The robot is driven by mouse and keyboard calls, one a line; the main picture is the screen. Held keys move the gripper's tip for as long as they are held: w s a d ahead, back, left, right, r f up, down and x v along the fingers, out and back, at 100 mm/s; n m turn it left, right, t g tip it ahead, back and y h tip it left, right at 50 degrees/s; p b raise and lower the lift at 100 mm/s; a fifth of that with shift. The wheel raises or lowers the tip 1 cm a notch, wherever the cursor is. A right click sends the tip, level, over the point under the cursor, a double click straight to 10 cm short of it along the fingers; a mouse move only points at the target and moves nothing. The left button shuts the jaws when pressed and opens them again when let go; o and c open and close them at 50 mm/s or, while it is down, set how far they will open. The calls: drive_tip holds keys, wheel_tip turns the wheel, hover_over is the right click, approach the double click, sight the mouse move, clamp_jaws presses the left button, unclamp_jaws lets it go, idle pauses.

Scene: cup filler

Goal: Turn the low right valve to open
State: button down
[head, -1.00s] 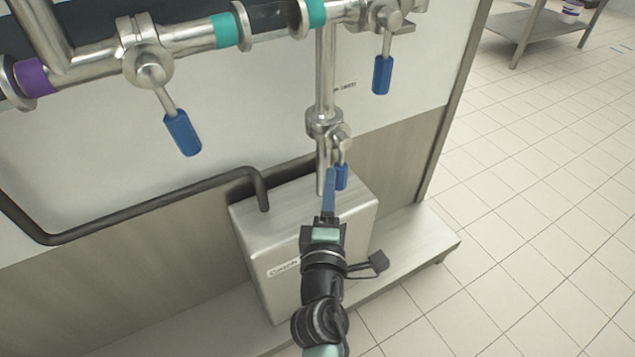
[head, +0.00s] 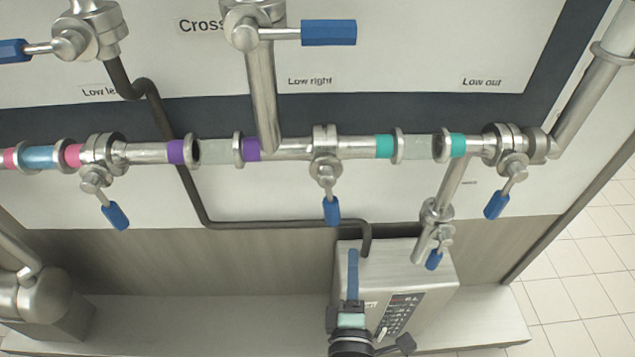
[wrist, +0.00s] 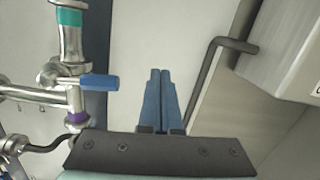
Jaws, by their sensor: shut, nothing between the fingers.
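The low right valve (head: 325,165) sits on the horizontal pipe under the "Low right" label, between a purple band and a teal band. Its blue handle (head: 332,211) hangs down, across the pipe. My gripper (head: 352,252) has its blue fingers pointing up, below and slightly right of that handle, and in the picture a gap separates them. In the wrist view my gripper (wrist: 160,72) is shut and empty. A valve there with teal and purple bands on either side appears to be the same one; its blue handle (wrist: 100,82) points towards the fingers from the left, apart from them.
A metal box (head: 425,275) with a keypad stands behind my gripper. A dark bent pipe (head: 290,223) runs into it. A small drain valve handle (head: 434,259) is to the right. Neighbouring blue handles hang at the left (head: 115,215) and right (head: 497,205).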

sight(330, 200)
drive_tip(key=s+a+r+n+y+p, duration=0.35)
drive_tip(key=s+a+r+p, duration=0.25)
drive_tip(key=a+r+p, duration=0.25)
drive_tip(key=w+d+y+p, duration=0.1)
drive_tip(key=w+d+p, duration=0.1)
drive_tip(key=w, duration=0.7)
drive_tip(key=shift+w+d+f+p, duration=0.15)
drive_tip(key=shift+f+p, duration=0.05)
drive_tip(key=shift+p, duration=0.25)
drive_tip(key=shift+m, duration=0.25)
